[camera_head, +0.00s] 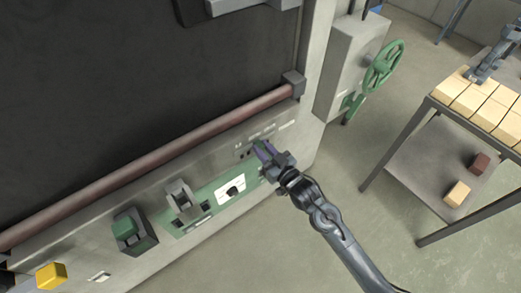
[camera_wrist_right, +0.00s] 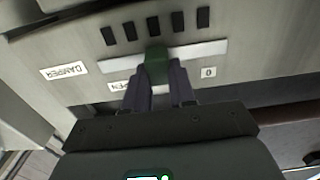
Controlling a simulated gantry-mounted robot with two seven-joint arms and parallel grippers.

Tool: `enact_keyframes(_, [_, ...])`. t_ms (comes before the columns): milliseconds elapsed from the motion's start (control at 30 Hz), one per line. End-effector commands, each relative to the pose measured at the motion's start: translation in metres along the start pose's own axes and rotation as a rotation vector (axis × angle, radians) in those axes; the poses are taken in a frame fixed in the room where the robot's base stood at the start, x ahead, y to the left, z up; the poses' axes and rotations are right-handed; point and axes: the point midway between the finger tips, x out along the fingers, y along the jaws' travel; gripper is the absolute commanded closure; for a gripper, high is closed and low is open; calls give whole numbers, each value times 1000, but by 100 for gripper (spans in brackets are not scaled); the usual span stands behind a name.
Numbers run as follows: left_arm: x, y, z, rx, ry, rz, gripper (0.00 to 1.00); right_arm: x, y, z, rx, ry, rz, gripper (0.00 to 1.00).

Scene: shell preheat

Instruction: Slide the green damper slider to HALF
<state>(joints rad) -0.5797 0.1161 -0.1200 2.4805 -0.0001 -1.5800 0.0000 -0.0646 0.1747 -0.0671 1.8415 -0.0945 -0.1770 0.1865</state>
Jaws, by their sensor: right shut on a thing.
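The green damper slider (camera_wrist_right: 157,65) sits on a white track (camera_wrist_right: 195,50) in the right wrist view. Its knob is about midway along the track, near the middle one of several dark marks. My right gripper (camera_wrist_right: 158,80) is shut on the knob, one finger on each side. In the head view the right gripper (camera_head: 264,150) is at the right end of the control panel and mostly hides the slider. A DAMPER label (camera_wrist_right: 64,71) and a partly hidden OPEN label (camera_wrist_right: 122,86) show upside down.
A green handwheel (camera_head: 384,66) stands behind on the right. A table with pale bricks (camera_head: 470,100) is further right, with floor between.

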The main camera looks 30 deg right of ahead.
Motion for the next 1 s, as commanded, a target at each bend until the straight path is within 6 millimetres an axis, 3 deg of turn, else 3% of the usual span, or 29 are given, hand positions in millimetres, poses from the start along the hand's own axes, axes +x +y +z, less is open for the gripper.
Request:
enact_keyframes(33, [0,0,0,0,0,0,100,0,0,0,1,0,0,74])
enact_keyframes(200, [0,0,0,0,-1,0,100,0,-1,0,1,0,-1,49])
enact_keyframes(633, [-1,-1,0,5,-2,-4,100,-8,-1,1,1,-2,-1,49])
enact_keyframes(1000, [-8,-2,-2,7,-2,-6,100,-64,-1,1,0,-3,0,49])
